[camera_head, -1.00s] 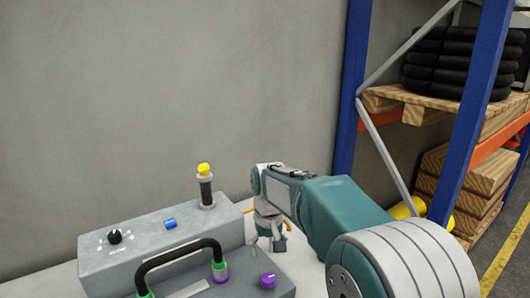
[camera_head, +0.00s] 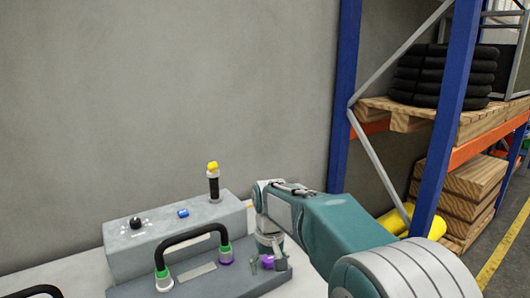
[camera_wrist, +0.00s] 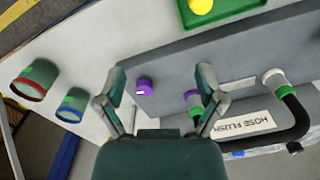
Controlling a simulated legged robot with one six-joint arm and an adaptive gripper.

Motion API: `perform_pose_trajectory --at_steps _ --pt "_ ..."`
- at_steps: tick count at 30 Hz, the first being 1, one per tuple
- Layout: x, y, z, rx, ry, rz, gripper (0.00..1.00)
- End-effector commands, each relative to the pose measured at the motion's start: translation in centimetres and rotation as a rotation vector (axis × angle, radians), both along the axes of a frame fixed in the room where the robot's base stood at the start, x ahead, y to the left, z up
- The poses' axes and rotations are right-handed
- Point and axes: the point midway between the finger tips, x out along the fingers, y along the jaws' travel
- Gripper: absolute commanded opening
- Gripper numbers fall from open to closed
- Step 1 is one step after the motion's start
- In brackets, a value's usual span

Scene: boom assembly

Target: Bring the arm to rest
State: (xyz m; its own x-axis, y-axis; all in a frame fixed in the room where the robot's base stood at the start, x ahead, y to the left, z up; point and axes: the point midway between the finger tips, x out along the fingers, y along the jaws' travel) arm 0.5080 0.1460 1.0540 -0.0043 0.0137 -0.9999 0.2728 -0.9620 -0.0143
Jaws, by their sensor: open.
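My gripper (camera_wrist: 160,90) is open and empty in the wrist view, its two fingers spread above a grey panel base (camera_wrist: 250,60). A purple knob (camera_wrist: 144,86) shows between the fingers on that base. In the head view my gripper (camera_head: 267,262) hangs at the right end of the panel, close to the purple knob (camera_head: 280,262), partly in front of it. I cannot tell if they touch. A black hose handle (camera_head: 190,238) with green and purple collars stands on the base to the left.
A grey control box (camera_head: 165,240) with a black dial, blue button and yellow-topped lever (camera_head: 213,180) stands behind. Red-ringed (camera_wrist: 35,82) and blue-ringed (camera_wrist: 77,103) cups stand on the white table. A blue-post rack (camera_head: 345,100) with black tyres (camera_head: 445,75) is at right.

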Motion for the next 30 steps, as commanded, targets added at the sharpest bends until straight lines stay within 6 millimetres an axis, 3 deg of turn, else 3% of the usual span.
perform_pose_trajectory --at_steps 11,17,23,30 --pt "-2.4 -2.3 2.6 0.013 -0.056 -0.032 0.88" --pt "-4.7 -4.2 4.4 0.023 -0.103 -0.059 0.88" --pt "-8.8 -7.1 6.6 0.036 -0.181 -0.104 0.88" --pt "-15.3 -10.6 7.8 0.048 -0.295 -0.168 0.88"
